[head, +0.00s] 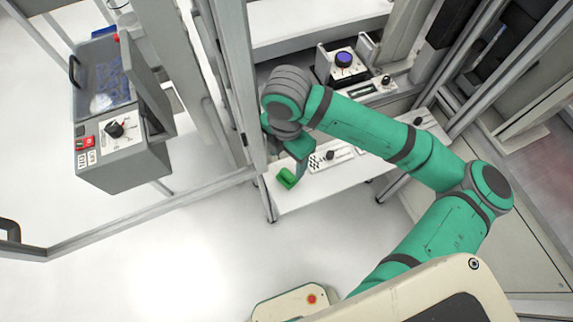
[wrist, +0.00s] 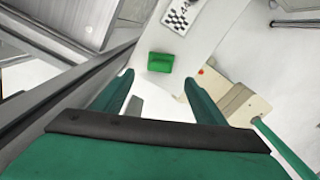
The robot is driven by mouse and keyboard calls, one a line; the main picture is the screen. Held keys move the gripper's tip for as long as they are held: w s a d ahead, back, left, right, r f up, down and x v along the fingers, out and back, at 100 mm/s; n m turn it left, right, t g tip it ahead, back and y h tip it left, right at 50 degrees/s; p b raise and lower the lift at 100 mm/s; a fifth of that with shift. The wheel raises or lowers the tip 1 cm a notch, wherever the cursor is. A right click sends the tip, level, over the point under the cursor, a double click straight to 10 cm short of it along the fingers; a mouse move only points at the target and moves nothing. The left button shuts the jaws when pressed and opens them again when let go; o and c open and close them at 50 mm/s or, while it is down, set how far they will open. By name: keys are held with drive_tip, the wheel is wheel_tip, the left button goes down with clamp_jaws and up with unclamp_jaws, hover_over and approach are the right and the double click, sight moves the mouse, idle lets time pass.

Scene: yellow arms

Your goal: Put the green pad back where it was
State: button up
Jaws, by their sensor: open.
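The green pad (head: 286,178) is a small bright green block on the left front corner of the white table (head: 290,200). In the wrist view the green pad (wrist: 160,62) lies just beyond my fingertips, roughly centred between them. My gripper (head: 300,165) is beside and above the pad in the head view, partly hidden by its own wrist. The wrist view shows my gripper (wrist: 159,78) with its two green fingers wide apart and nothing between them. I cannot tell the exact height of the fingertips above the table.
A black-and-white checkered panel (wrist: 180,17) lies near the pad on the table. A grey metal post (head: 232,75) rises close to the left of my wrist. A device with a blue knob (head: 344,60) stands behind. A grey control box (head: 120,150) is at left. The front-left floor is clear.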

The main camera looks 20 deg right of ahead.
drive_tip(key=shift+r, duration=1.1)
